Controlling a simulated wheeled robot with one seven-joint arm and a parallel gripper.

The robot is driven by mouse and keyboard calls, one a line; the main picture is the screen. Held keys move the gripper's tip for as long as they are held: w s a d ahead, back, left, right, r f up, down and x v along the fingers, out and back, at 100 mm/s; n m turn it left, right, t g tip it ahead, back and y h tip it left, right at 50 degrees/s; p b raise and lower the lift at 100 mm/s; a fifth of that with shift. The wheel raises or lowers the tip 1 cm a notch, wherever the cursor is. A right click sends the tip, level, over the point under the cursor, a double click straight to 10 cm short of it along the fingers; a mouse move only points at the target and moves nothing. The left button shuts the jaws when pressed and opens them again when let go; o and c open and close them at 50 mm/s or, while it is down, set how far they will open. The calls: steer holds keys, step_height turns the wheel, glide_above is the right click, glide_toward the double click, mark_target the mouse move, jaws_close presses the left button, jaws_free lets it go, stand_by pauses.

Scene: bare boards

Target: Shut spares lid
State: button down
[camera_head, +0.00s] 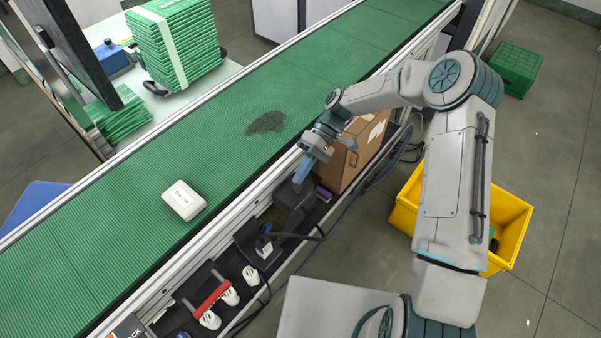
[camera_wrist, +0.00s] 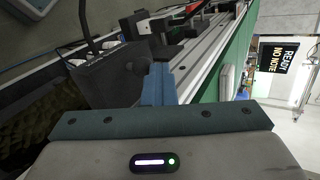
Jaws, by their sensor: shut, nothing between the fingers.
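My gripper (camera_head: 301,172) has its blue fingers shut and empty, pointing down over the shelf along the conveyor's side. In the wrist view the fingers (camera_wrist: 157,88) are together. A dark grey box (camera_head: 294,196) stands on that shelf just below the fingertips. It also shows in the wrist view (camera_wrist: 108,76), close beside the fingers; whether they touch it I cannot tell. A white case (camera_head: 184,200) with small dark lettering lies on the green belt and looks shut. No label that I can read says spares, so I cannot tell which thing bears the spares lid.
A cardboard box (camera_head: 352,160) stands close behind my gripper on the shelf. Nearer are a black device (camera_head: 264,249), a red-handled item (camera_head: 213,294) and cables. The green belt (camera_head: 320,70) has a dark stain. A yellow bin (camera_head: 512,225) stands on the floor behind my arm.

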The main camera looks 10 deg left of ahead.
steer(key=w+d+r, duration=0.4)
steer(key=w+r, duration=0.3)
steer(key=r, duration=0.2)
steer(key=s+d+r+m+t+h, duration=0.4)
steer(key=s+d+r+m+t, duration=0.3)
steer(key=s+d+r, duration=0.4)
steer(key=s+d+r+m+t+h, duration=0.1)
steer(key=s+d+m+t, duration=0.3)
steer(key=s+d, duration=0.5)
steer(key=s+r+t, duration=0.1)
steer(key=t, duration=0.1)
steer(key=shift+s+d+t+b, duration=0.25)
steer(key=shift+d+t+b, duration=0.05)
steer(key=shift+d+b, duration=0.05)
